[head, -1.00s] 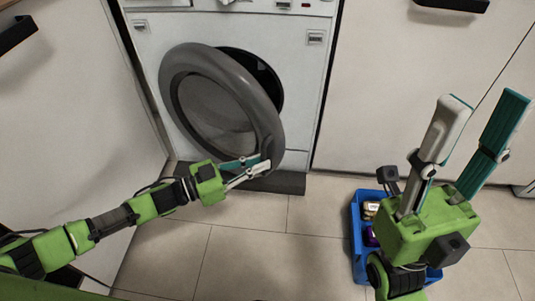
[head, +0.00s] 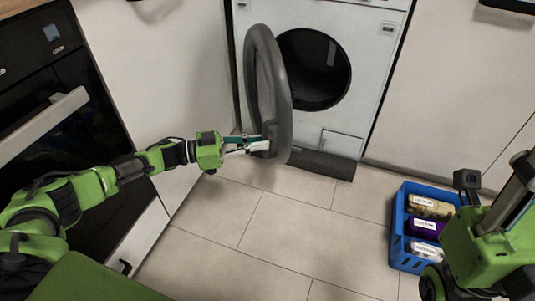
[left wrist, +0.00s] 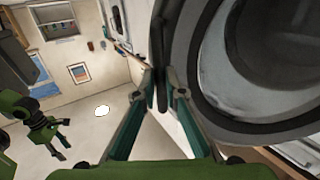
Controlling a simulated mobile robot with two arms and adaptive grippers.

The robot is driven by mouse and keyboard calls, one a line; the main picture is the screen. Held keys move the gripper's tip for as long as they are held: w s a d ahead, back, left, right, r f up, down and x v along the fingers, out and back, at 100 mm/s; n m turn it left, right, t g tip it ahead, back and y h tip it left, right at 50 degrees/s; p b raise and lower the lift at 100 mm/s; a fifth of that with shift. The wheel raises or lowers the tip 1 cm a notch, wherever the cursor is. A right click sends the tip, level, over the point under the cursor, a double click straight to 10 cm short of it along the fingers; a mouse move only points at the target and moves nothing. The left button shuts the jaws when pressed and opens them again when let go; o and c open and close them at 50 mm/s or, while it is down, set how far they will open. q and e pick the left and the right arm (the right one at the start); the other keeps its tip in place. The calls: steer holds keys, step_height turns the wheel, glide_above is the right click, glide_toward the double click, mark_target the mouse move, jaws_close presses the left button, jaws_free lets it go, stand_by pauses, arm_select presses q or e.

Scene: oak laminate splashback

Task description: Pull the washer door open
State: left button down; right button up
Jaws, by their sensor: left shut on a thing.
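The white washer (head: 365,40) stands at the back, its dark drum opening (head: 313,70) uncovered. Its round grey door (head: 281,75) is swung far out to the left and shows nearly edge-on. My left gripper (head: 268,142) is shut on the lower free edge of the door. In the left wrist view the fingers (left wrist: 160,92) close on the dark rim, and the door (left wrist: 215,105) fills the right side. My right gripper (head: 518,185) is raised at the right edge, partly cut off. It also shows in the left wrist view (left wrist: 62,145), with its fingers apart.
A blue crate (head: 397,245) with several labelled packs stands on the tiled floor beside my right gripper. A black oven (head: 60,130) with a light handle is at the left. White cabinet fronts flank the washer. The floor (head: 285,235) in the middle is clear.

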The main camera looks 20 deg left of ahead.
arm_select(q)
steer(key=shift+w+a+r, duration=0.15)
steer(key=shift+w+a, duration=0.05)
steer(key=shift+a, duration=0.25)
steer(key=shift+w+a+r, duration=0.15)
steer(key=shift+a, duration=0.3)
steer(key=c, duration=2.1)
jaws_free()
steer(key=shift+f, duration=0.15)
steer(key=shift+s+d+f, duration=0.15)
steer(key=shift+d, duration=0.15)
steer(key=shift+s+a, duration=0.1)
